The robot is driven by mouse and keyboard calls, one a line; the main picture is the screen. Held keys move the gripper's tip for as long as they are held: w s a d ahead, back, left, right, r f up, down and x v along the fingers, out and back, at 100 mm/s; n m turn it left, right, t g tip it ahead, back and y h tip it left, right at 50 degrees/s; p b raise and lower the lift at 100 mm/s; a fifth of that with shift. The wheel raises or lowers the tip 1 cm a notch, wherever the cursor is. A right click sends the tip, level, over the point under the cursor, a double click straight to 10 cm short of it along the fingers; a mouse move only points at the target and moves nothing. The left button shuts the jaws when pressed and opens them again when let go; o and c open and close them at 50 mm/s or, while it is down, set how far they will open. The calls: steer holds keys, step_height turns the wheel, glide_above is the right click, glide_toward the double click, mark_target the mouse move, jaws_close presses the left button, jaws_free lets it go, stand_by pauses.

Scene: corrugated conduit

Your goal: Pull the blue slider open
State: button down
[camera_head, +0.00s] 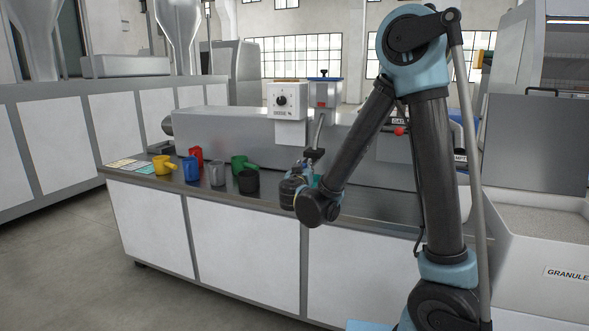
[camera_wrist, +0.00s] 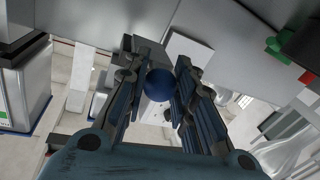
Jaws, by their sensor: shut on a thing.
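My gripper (camera_head: 312,160) is low over the metal counter, just below a slanting grey rod that comes down from the blue-rimmed box (camera_head: 325,92). In the wrist view, a round blue knob (camera_wrist: 158,84) sits between the two dark fingers of my gripper (camera_wrist: 160,70), which are closed on it. I take this knob to be part of the blue slider. The slider's body and its track cannot be made out, and the knob is hidden by my gripper and arm in the head view.
Several mugs stand left of my gripper, including a black one (camera_head: 248,181) nearest it and a green one (camera_head: 240,163). A white control box (camera_head: 287,100) with a dial stands behind.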

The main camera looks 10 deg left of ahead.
steer(key=shift+s, duration=0.35)
steer(key=c, duration=1.3)
jaws_free()
steer(key=shift+s+a, duration=0.15)
steer(key=s, duration=1.1)
steer(key=shift+s+d, duration=0.35)
steer(key=shift+d, duration=0.1)
